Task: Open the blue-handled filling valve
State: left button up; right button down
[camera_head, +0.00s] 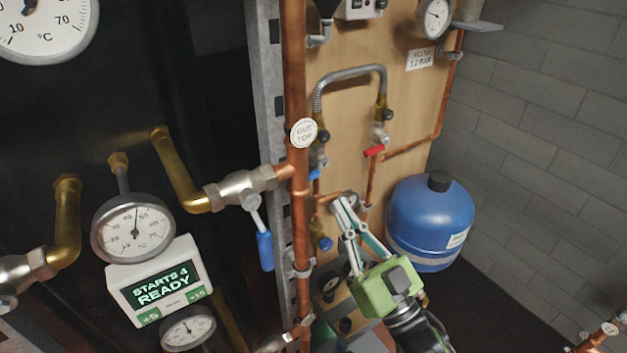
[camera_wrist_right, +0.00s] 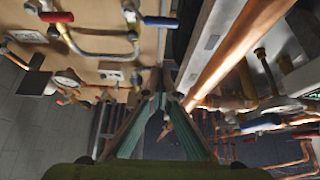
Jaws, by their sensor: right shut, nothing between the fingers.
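The filling valve's small blue handle (camera_head: 318,167) is on the left leg of the braided filling hose, just right of the tall copper pipe. It also shows in the right wrist view (camera_wrist_right: 160,22), near the top and beyond my fingertips. My right gripper (camera_head: 345,204) is shut and empty. In the head view its fingertips are below and slightly right of the blue handle, apart from it, in front of the wooden board. In the wrist view the fingers (camera_wrist_right: 165,85) converge toward the board. My left gripper is not in view.
A red-handled valve (camera_head: 374,151) is on the hose's right leg. The braided hose (camera_head: 350,72) arches above. The copper pipe (camera_head: 296,110) stands close on the left. A larger blue lever (camera_head: 264,250) hangs left of it. A blue tank (camera_head: 431,222) is on the right.

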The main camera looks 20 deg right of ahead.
aim_at(313, 172)
jog(key=p+x, duration=0.4)
jog(key=x, duration=0.7)
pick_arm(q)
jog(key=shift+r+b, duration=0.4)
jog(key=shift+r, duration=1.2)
pick_arm(e)
jog(key=shift+f, duration=2.25)
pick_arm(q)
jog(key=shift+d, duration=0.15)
pick_arm(e)
jog(key=shift+a+n, duration=0.15)
jog(key=shift+n, duration=0.15)
